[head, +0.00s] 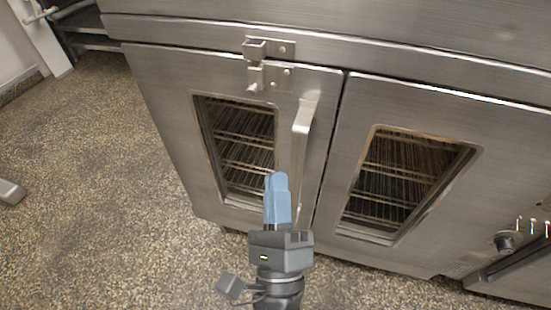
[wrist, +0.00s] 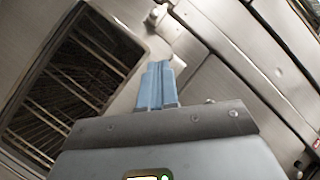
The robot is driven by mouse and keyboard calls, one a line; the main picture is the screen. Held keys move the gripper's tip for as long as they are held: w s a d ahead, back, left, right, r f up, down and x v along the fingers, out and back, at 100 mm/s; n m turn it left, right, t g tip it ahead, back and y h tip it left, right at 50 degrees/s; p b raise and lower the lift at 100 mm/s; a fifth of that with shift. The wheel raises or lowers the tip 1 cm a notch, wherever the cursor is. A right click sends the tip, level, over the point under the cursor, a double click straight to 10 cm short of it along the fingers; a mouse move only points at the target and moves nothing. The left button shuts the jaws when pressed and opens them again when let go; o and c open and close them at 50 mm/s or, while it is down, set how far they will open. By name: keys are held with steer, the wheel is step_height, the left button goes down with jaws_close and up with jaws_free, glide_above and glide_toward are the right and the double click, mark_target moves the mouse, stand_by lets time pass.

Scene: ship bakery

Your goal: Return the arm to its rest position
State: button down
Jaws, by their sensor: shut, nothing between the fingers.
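My gripper (head: 277,182) is in the lower middle of the head view, its light-blue fingers together and pointing up. It is empty. In the wrist view the blue fingertips (wrist: 160,68) are also closed, with nothing between them. In the head view the gripper shows in front of the steel oven's left door (head: 180,110), just left of the lower end of its handle (head: 300,135). I cannot tell whether the fingers touch the door.
The oven has a right door (head: 330,180) with a window and racks inside. A latch (head: 268,62) sits above the left door. Knobs (head: 505,242) are at the lower right. The speckled floor (head: 90,180) is mostly clear, with a grey object (head: 10,191) at the left edge.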

steer(key=shift+s+f, duration=0.35)
steer(key=shift+s, duration=0.2)
steer(key=s+d+f+n+g, duration=0.1)
steer(key=s+d+n+g, duration=0.4)
steer(key=s+d+n, duration=0.7)
steer(key=s+d+f+n+g, duration=0.1)
steer(key=s+d+n+g, duration=0.3)
steer(key=s+d+n, duration=0.75)
steer(key=s+a+r+p, duration=0.2)
steer(key=r+p, duration=0.8)
steer(key=s+a+r+n+p, duration=0.1)
steer(key=s+r+p, duration=0.1)
steer(key=r+p, duration=0.9)
steer(key=shift+a+r, duration=0.15)
steer(key=shift+a, duration=0.25)
steer(key=shift+n, duration=0.25)
